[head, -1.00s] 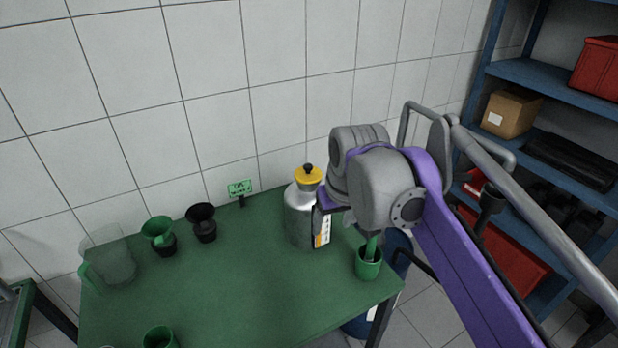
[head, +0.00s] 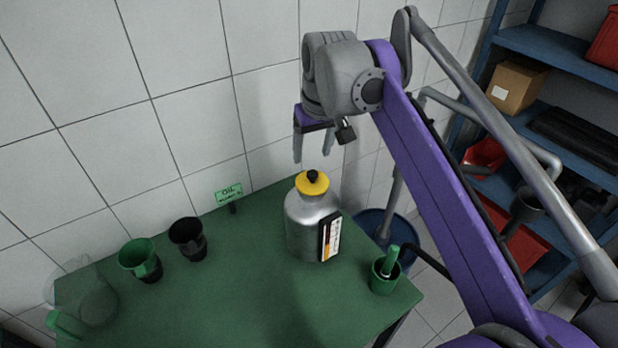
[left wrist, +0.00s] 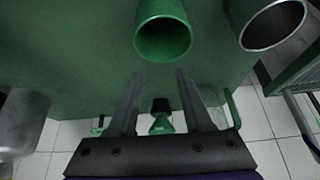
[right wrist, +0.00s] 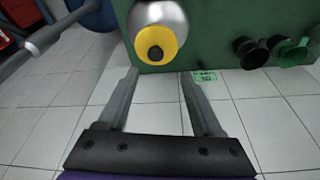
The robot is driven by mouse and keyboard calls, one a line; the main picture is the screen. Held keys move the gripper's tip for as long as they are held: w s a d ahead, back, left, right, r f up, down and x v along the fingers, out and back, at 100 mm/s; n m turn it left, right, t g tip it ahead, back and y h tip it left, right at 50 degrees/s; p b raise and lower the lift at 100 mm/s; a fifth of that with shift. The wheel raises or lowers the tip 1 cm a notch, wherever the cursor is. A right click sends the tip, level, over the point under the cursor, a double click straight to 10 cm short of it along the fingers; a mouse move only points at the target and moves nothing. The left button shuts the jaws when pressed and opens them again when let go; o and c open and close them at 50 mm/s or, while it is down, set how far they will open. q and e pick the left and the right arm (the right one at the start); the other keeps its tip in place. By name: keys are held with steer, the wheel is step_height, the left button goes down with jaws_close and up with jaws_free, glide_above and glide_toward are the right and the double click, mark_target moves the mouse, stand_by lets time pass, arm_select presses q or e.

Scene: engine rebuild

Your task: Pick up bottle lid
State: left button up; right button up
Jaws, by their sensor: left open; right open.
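The bottle lid (head: 312,183) is yellow with a black knob and sits on top of the silver bottle (head: 303,222), which stands upright on the green table. My right gripper (head: 311,158) is open and empty, above and behind the lid, apart from it. In the right wrist view the lid (right wrist: 157,45) lies beyond the fingertips, roughly midway between them, and my right gripper (right wrist: 158,72) is spread wide. My left gripper (left wrist: 157,72) is open and empty in the left wrist view, with a green cup (left wrist: 163,36) beyond its tips. The left gripper is not in the head view.
A green cup with a tool (head: 385,275) stands right of the bottle at the table edge. Green (head: 140,260) and black (head: 188,240) funnels and a clear jug (head: 85,298) are at left. A small oil sign (head: 229,194) stands behind. The table's middle (head: 235,285) is clear.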

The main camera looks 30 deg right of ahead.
mark_target(312, 173)
steer(key=shift+s+f, duration=0.15)
steer(key=shift+f, duration=0.8)
steer(key=x, duration=0.4)
steer(key=shift+d+f, duration=0.1)
steer(key=shift+d, duration=0.3)
steer(key=shift+w+f, duration=0.3)
steer(key=shift+f, duration=0.3)
jaws_close()
